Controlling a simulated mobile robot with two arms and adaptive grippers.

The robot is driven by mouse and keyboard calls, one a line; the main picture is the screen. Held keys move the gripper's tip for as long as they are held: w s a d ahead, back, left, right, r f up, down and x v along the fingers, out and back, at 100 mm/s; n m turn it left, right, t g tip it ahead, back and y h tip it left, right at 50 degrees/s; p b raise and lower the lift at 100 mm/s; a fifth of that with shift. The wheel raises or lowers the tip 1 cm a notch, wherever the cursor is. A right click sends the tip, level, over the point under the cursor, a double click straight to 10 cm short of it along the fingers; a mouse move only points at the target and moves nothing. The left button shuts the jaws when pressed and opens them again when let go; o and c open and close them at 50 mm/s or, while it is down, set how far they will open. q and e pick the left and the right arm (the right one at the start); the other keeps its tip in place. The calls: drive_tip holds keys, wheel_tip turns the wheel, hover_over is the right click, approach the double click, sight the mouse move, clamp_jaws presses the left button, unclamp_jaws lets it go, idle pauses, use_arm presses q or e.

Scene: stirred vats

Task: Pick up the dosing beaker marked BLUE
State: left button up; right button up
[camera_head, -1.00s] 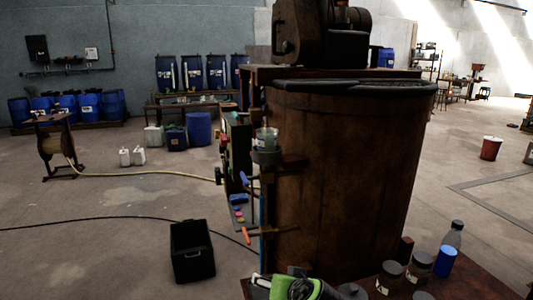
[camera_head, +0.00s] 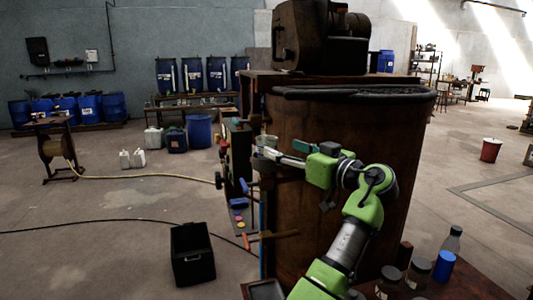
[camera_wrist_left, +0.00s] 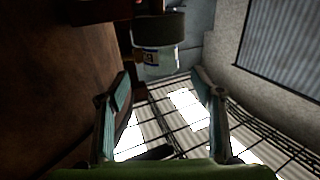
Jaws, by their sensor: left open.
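The dosing beaker (camera_head: 266,140) is a small clear vessel in a dark holder on the left side of the big rusty vat (camera_head: 390,165). In the left wrist view, which looks upside down, the beaker (camera_wrist_left: 156,62) hangs from the dark holder (camera_wrist_left: 160,27) and carries a pale label with a blue patch; I cannot read its word. My left gripper (camera_head: 274,149) is open, its fingers pointing left at the beaker. In the left wrist view, the gripper (camera_wrist_left: 162,83) has empty space between its fingers, with the beaker ahead of them. The fingers partly hide the holder in the head view.
A control panel (camera_head: 236,160) with coloured handles stands left of the vat. A black crate (camera_head: 192,254) lies on the floor. Jars (camera_head: 418,273), a blue cup (camera_head: 443,265) and a bottle (camera_head: 452,240) stand on the bench at lower right. Open floor lies left.

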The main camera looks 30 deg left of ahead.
sight(274, 144)
use_arm(q)
drive_tip(key=x, duration=0.3)
drive_tip(key=shift+p, duration=0.3)
drive_tip(key=shift+w+a+r+p, duration=0.15)
drive_tip(key=shift+a+p, duration=0.2)
drive_tip(key=shift+a, duration=0.05)
drive_tip(key=p+x, duration=0.2)
drive_tip(key=x, duration=0.2)
drive_tip(key=shift+a, duration=0.25)
drive_tip(key=shift+d, duration=0.15)
drive_tip(key=c, duration=1.2)
